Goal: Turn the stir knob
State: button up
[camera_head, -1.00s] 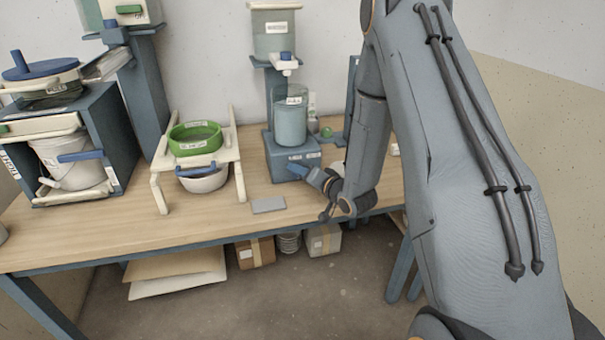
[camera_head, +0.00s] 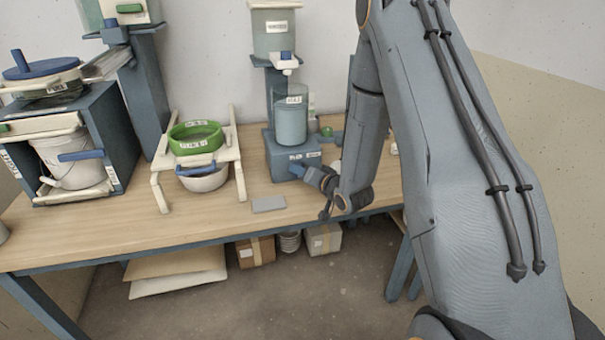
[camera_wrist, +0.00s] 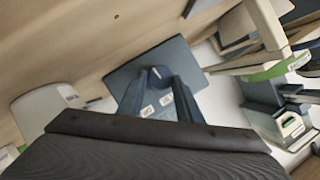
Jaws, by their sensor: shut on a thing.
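The blue stir knob (camera_head: 297,170) is on the front of the blue-grey stirrer base (camera_head: 281,164), which bears a clear container of pale liquid (camera_head: 290,123). My gripper (camera_head: 305,174) reaches the base from the front right and is shut on the knob. In the wrist view, the knob (camera_wrist: 159,73) shows small between the two blue-grey fingers (camera_wrist: 160,82). The base fills the space behind them, with white labels on it. Part of the knob is hidden by the fingers.
A green sieve (camera_head: 196,136) sits on a cream stand over a white bowl left of the stirrer. A grey plate (camera_head: 268,204) lies on the table before the stirrer. A dispenser (camera_head: 274,38) stands above the container. The table's front left is clear.

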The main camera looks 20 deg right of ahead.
jog(key=n+h, duration=0.2)
jog(key=n, duration=0.1)
jog(key=shift+a+r+n+h, duration=0.15)
jog(key=shift+a+n+h, duration=0.15)
jog(key=shift+a, duration=0.05)
jog(key=n+h+b, duration=0.1)
jog(key=n+h, duration=0.1)
jog(key=n, duration=0.1)
jog(key=shift+a+h+b, duration=0.3)
jog(key=shift+h+b, duration=0.05)
jog(key=shift+h, duration=0.05)
jog(key=n+h, duration=0.2)
jog(key=n, duration=0.2)
jog(key=shift+a+f+h+b, duration=0.2)
jog(key=shift+a+h+b, duration=0.1)
jog(key=shift+h+b, duration=0.1)
jog(key=n+t+h, duration=0.1)
jog(key=n+h, duration=0.1)
jog(key=n, duration=0.1)
jog(key=shift+a+f+n+b, duration=0.1)
jog(key=shift+f+n+b, duration=0.05)
jog(key=shift+n+b, duration=0.2)
jog(key=shift+n, duration=0.25)
jog(key=o, duration=1)
jog(key=shift+o, duration=0.2)
